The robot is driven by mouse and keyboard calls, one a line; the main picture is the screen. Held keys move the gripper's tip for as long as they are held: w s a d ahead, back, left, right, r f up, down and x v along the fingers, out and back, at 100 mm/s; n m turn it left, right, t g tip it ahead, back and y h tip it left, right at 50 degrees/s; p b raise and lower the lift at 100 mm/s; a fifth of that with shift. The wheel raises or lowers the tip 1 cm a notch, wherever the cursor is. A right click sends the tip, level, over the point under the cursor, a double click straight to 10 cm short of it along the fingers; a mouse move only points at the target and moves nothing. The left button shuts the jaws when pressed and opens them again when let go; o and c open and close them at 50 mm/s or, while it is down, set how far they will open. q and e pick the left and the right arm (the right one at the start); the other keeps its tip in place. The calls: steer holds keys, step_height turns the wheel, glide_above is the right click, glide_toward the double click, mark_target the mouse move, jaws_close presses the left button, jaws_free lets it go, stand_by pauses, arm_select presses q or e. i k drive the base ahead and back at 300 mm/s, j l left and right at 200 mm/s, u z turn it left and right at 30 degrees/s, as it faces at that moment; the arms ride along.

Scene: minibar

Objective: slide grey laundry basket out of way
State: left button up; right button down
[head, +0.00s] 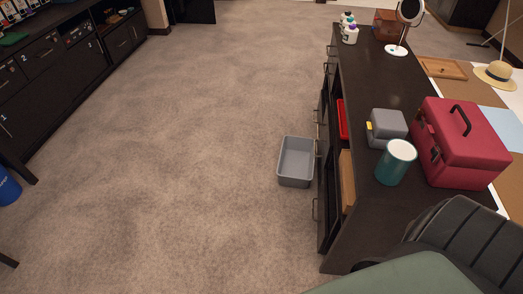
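The grey laundry basket (295,179) stands upright on the carpet in the head view, right of the picture's middle. It is a rectangular open-topped tub and looks empty. Its right side is close against the front of the dark cabinet; I cannot tell whether they touch. Neither of my grippers shows in this view.
The carpet (170,150) left of the basket is clear. A blue bin (7,186) is at the left edge.

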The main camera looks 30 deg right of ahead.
mark_target(295, 168)
steer(key=i+j+z, duration=0.2)
steer(key=i, duration=0.4)
steer(key=i+z, duration=0.2)
steer(key=i, duration=0.45)
